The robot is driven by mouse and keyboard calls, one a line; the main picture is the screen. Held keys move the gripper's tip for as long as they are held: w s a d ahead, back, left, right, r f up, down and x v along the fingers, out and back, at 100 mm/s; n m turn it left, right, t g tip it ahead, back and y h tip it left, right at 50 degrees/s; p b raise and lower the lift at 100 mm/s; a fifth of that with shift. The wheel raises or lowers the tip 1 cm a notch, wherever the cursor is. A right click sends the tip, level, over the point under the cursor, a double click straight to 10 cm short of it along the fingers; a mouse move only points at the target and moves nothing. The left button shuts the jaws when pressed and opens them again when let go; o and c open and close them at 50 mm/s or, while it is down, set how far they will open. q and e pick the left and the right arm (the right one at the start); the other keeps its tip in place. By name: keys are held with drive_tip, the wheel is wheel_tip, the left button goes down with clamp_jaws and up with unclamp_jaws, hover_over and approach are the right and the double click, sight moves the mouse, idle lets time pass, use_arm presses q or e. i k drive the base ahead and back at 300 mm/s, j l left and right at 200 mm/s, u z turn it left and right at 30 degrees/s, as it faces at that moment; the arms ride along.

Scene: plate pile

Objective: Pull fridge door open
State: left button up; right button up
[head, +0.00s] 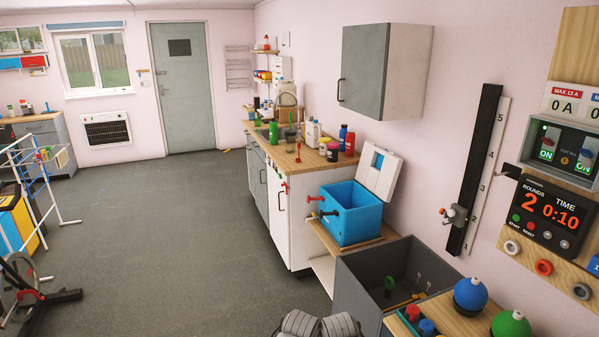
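No fridge can be picked out for certain. A white-fronted unit (295,225) under the near end of the wooden counter has a door with a dark vertical handle (281,200); I cannot tell whether it is a fridge or a cupboard. Its door looks shut. A blue cool box (351,222) with its white lid (379,172) raised stands on a low wooden shelf to the right of it.
The grey floor (160,225) is clear in the middle. A white rack (28,185) stands at the left. A grey open bin (363,283) and a wooden top with coloured balls (470,295) stand at the near right. A grey wall cupboard (375,70) hangs above the counter.

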sight(282, 214)
drive_tip(key=i+u, duration=0.45)
drive_tip(key=i, duration=1.4)
drive_tip(key=i+z, duration=0.25)
drive_tip(key=i, duration=1)
drive_tip(key=z, duration=0.5)
drive_tip(key=i+j, duration=0.05)
